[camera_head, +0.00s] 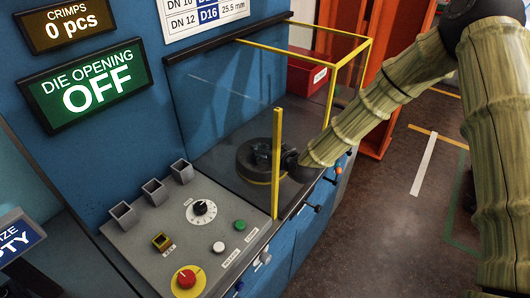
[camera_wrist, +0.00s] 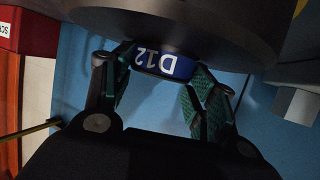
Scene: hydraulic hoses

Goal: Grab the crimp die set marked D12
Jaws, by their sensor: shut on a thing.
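The D12 die set shows in the wrist view as a dark grey round body (camera_wrist: 190,18) along the top edge, with a blue tab (camera_wrist: 163,64) reading D12 upside down. My gripper (camera_wrist: 160,72) has its green-padded fingers on both sides of this tab and is shut on it. In the head view, my gripper (camera_head: 291,162) is at the right side of a dark round body (camera_head: 258,160) on the machine's grey bed. Its fingertips are too small and dark to make out there.
A yellow-framed clear guard (camera_head: 277,165) stands around the bed. A control panel (camera_head: 190,235) with a red button and several knobs is at front left. A red box (camera_head: 305,75) is behind the bed. The sign (camera_head: 85,86) reads DIE OPENING OFF. Open floor lies right.

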